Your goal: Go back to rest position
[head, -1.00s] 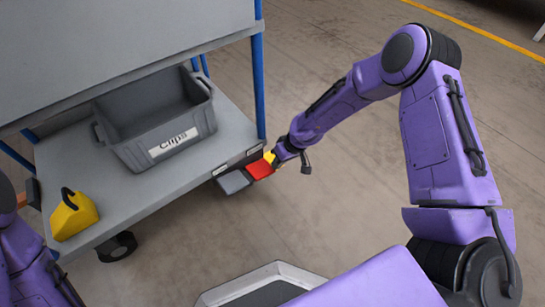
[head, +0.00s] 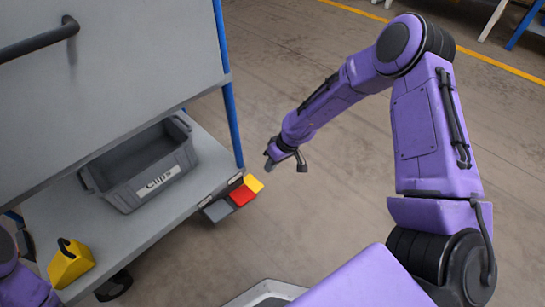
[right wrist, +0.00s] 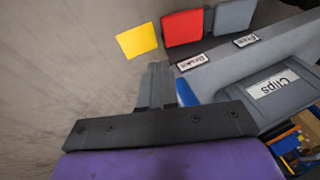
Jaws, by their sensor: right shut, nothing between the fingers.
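My right arm is purple and reaches from the right side of the head view. Its gripper (head: 270,161) hangs over the floor, just right of the cart's corner. It is shut and empty, and its fingers also show in the right wrist view (right wrist: 157,86). It is apart from the yellow pad (head: 254,183), the red pad (head: 242,195) and the grey pad (head: 218,210) on the cart's edge. Part of my left arm shows at the lower left edge of the head view, but its gripper is out of view.
A grey cart (head: 125,237) with blue posts stands at the left. Its shelf holds a grey bin (head: 185,155) labelled "Clips" and a yellow block (head: 70,266) with a black handle. Above it is a large grey panel (head: 150,75). The floor (head: 300,215) right of the cart is open.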

